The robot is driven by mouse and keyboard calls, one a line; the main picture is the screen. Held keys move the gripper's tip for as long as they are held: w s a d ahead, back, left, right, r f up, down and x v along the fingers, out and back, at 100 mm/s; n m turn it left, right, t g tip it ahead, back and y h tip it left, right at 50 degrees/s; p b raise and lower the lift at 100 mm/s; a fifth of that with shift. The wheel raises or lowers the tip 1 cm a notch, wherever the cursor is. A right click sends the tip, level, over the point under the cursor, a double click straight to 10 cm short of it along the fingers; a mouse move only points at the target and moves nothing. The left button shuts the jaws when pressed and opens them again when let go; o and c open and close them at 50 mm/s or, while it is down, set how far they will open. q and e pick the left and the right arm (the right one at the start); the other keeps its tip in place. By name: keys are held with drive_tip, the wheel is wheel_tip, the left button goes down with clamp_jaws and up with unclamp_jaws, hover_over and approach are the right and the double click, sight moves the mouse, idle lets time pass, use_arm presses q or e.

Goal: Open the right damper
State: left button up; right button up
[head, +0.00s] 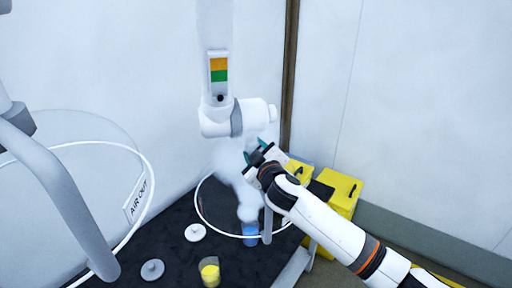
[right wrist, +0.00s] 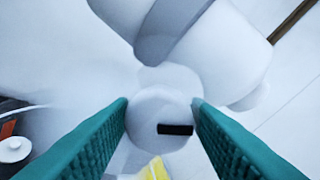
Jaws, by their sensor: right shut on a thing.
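The right damper is on a white extraction arm; its white joint housing (head: 235,117) hangs in the upper middle of the head view. My right gripper (head: 258,152) reaches up from the lower right to just below this housing. In the right wrist view, its teal ribbed fingers (right wrist: 160,118) are on both sides of a round white knob (right wrist: 150,108) with a black bar, shut on it. The fingers and pale vapour partly hide the knob in the head view. My left gripper is not in view.
An orange and green panel (head: 218,69) is on the upright tube. Below are a clear hood with a white rim (head: 199,207), a blue-topped vessel (head: 250,233), a yellow-filled beaker (head: 209,272) and white lids. Yellow boxes (head: 341,190) stand at right. A hood labelled AIR OUT (head: 139,197) is at left.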

drive_tip(key=n+p, duration=0.2)
drive_tip(key=n, duration=0.3)
drive_tip(key=shift+a+h, duration=0.15)
drive_tip(key=shift+h, duration=0.25)
drive_tip(key=shift+f+n+p, duration=0.2)
drive_tip(key=shift+n+p, duration=0.3)
drive_tip(key=shift+n, duration=1.5)
drive_tip(key=shift+h, duration=0.3)
drive_tip(key=o, duration=0.9)
drive_tip(key=shift+o, duration=0.2)
drive_tip(key=shift+s, duration=0.1)
drive_tip(key=b+v, duration=0.3)
drive_tip(key=v, duration=0.7)
drive_tip(key=shift+s+f, duration=0.15)
drive_tip(key=shift+s, duration=0.15)
drive_tip(key=shift+s+d, duration=0.2)
drive_tip(key=shift+s, duration=0.35)
